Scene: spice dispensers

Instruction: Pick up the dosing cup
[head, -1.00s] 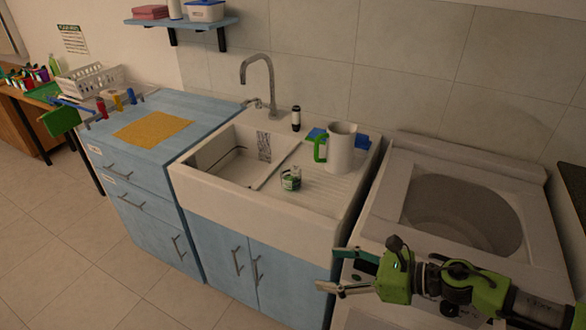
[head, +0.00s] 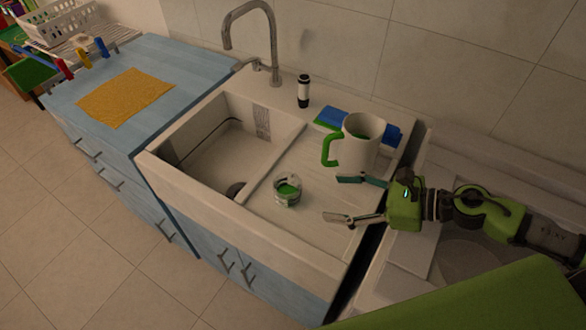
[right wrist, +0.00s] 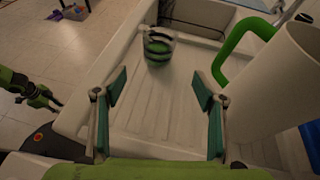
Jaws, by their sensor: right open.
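The dosing cup (head: 287,190) looks like a small clear cup with green in or on it. It stands upright on the ribbed drainboard beside the sink basin. It also shows in the right wrist view (right wrist: 158,47), ahead of the fingers and in line with the gap between them. My right gripper (head: 343,199) is open and empty over the drainboard, to the right of the cup and apart from it. Its two spread fingers show in the right wrist view (right wrist: 159,88). My left gripper (right wrist: 42,96) seems to show small at the left of the right wrist view; its jaws are unclear.
A white jug (head: 360,146) with a green handle stands close behind my right gripper. Blue and green cloths or sponges (head: 332,118) lie behind it. A black-and-white bottle (head: 303,91) and the tap (head: 274,60) stand at the sink's back. The basin (head: 222,145) is left of the cup.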

